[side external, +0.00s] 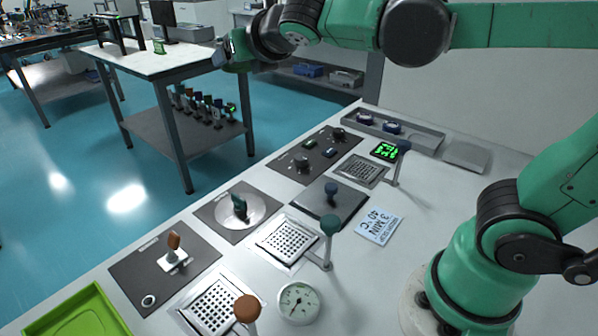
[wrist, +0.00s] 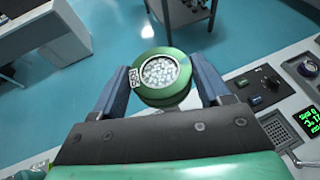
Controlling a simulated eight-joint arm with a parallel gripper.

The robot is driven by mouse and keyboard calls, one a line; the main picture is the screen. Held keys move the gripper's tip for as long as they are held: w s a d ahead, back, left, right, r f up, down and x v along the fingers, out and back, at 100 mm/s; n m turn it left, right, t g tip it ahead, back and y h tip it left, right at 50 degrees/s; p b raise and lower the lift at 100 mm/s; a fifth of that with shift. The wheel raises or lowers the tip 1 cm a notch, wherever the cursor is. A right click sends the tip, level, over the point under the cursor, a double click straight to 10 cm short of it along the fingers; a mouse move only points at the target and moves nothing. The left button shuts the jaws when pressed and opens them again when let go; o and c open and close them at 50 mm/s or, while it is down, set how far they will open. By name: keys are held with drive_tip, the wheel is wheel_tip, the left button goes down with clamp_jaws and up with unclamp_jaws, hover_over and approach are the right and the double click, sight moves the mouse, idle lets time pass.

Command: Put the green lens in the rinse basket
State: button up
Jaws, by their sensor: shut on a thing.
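The green lens (wrist: 160,78), a round green-rimmed piece with a pale speckled face, sits between the two blue fingers of my gripper (wrist: 163,82) in the wrist view. My gripper is shut on it. In the side view my gripper (side external: 232,60) is raised at the upper left, beyond the bench's far edge, and the lens is hard to make out there. Three perforated metal baskets stand on the bench: a front one (side external: 215,308), a middle one (side external: 286,240) and a small back one (side external: 362,171). I cannot tell which is the rinse basket.
Levered knobs, brown (side external: 247,308) and green (side external: 330,226), rise beside the baskets. A dial gauge (side external: 299,303), a green tray (side external: 78,314), a label card (side external: 379,226) and a lit display (side external: 385,151) are on the bench. A separate white table (side external: 150,62) stands behind; blue floor lies between.

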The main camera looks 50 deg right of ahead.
drive_tip(key=s+d+f+m+g+h, duration=0.2)
drive_tip(key=s+d+m+g+h, duration=0.1)
drive_tip(key=d+m+g, duration=0.2)
drive_tip(key=s+d+f+m+g+h, duration=0.3)
drive_tip(key=d+m+g, duration=0.3)
drive_tip(key=d, duration=0.4)
drive_tip(key=s+d+f+m+g+h, duration=0.2)
drive_tip(key=s+d+m+g+h, duration=0.1)
drive_tip(key=d, duration=0.5)
drive_tip(key=s+m+g, duration=0.1)
drive_tip(key=m+g, duration=0.1)
drive_tip(key=m, duration=0.1)
drive_tip(key=shift+f+m+g, duration=0.2)
drive_tip(key=shift+m+g, duration=0.1)
drive_tip(key=shift+m, duration=0.1)
